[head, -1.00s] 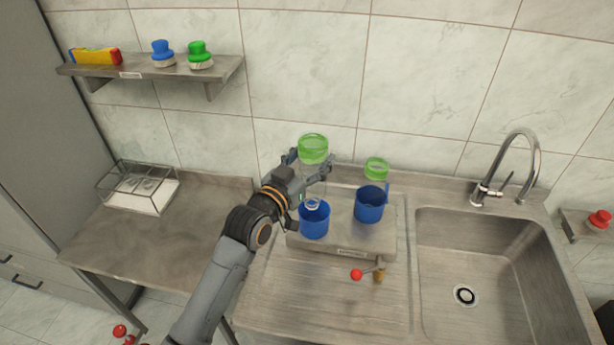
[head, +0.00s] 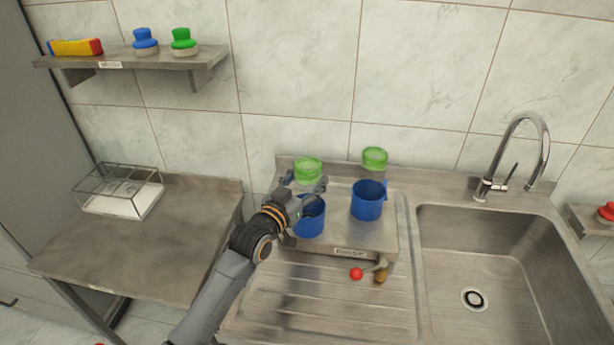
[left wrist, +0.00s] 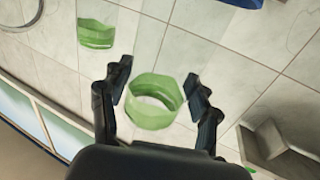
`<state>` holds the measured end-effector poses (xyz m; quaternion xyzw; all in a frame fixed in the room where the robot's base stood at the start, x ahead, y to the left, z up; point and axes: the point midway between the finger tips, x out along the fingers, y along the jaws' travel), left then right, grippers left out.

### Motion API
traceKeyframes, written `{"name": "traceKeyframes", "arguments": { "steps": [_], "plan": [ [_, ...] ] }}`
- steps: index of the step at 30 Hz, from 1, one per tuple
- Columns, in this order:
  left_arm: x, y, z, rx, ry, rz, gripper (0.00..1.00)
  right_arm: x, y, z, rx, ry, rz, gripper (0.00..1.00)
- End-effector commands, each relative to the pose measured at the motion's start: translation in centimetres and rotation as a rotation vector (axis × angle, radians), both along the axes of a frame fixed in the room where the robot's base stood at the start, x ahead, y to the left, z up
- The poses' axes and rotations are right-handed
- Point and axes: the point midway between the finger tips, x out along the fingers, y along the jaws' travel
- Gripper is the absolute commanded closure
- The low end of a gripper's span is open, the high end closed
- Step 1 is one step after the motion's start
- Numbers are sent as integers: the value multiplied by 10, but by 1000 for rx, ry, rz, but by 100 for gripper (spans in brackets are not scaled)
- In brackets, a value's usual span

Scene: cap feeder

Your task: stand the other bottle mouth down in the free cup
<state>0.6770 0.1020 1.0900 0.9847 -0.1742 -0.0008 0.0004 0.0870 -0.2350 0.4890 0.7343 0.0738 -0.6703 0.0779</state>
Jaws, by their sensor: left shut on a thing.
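A clear bottle with a green base (head: 308,170) is held upside down, upright, over the left blue cup (head: 309,222). Its mouth end is hidden by my gripper and the cup wall, so I cannot tell whether it touches the cup's bottom. My left gripper (head: 308,190) is shut around this bottle. In the left wrist view its green base (left wrist: 155,101) shows between the fingers. The second green-based bottle (head: 375,158) stands mouth down in the right blue cup (head: 367,202); its green base also shows in the left wrist view (left wrist: 96,34). My right gripper is not in view.
Both cups stand on a metal stand (head: 345,237) on the drainboard. A lever with a red knob (head: 356,273) is at its front. The sink (head: 510,260) with its faucet is at right. A wire rack (head: 120,190) stands at left, below a wall shelf (head: 130,57).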

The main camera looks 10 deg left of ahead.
Motion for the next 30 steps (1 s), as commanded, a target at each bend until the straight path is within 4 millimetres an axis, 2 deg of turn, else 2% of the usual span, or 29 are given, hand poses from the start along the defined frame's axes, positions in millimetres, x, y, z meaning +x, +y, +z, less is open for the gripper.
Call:
{"name": "traceKeyframes", "arguments": {
  "steps": [26, 27, 30],
  "plan": [
    [0, 0, -9, 0, 0, 0, 60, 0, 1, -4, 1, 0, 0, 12],
    [0, 0, -9, 0, 0, 0, 36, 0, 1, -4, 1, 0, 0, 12],
    [0, 0, -9, 0, 0, 0, 16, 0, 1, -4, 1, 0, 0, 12]
  ]
}}
